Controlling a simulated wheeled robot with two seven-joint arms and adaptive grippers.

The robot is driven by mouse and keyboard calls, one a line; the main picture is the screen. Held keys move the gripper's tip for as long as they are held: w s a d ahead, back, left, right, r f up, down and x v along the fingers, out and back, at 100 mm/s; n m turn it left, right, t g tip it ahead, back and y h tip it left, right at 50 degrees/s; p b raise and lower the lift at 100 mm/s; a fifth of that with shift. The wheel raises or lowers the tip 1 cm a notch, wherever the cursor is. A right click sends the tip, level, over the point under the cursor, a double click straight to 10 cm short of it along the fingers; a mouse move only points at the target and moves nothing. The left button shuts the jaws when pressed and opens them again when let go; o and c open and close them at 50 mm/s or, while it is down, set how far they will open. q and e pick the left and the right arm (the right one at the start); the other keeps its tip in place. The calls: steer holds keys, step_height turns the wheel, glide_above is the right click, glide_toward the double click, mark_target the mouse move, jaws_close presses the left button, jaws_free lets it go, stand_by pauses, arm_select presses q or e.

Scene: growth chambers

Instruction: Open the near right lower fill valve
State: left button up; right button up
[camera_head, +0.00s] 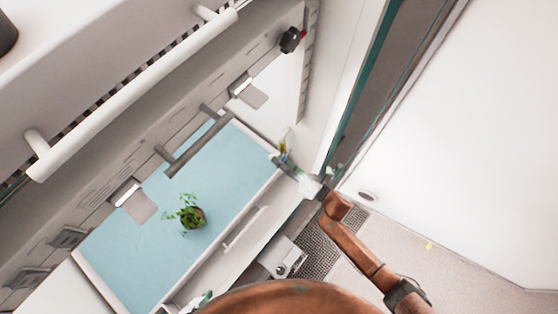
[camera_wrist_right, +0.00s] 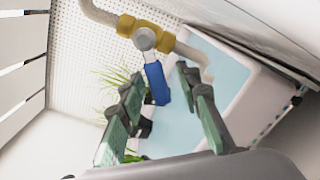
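The fill valve has a yellow body (camera_wrist_right: 145,33) on a beige pipe and a blue lever handle (camera_wrist_right: 156,82) that points across the pipe, downward in the right wrist view. My right gripper (camera_wrist_right: 158,98) is open, with its green-padded fingers on either side of the blue handle and visible gaps between. In the head view my right gripper (camera_head: 283,164) is at the right end of the blue-floored tray, where the valve is small and mostly hidden. My left gripper (camera_head: 201,301) shows only partly at the bottom edge, and its opening is unclear.
The blue tray (camera_head: 120,255) holds a small potted plant (camera_head: 190,215). A white bar handle (camera_head: 130,95) runs along the upper shelf front. A black knob (camera_head: 290,40) sits on the upper frame. A white wall (camera_head: 470,140) stands at the right, and a perforated panel (camera_wrist_right: 85,45) lies behind the valve.

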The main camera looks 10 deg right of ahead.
steer(key=shift+c, duration=0.4)
jaws_close()
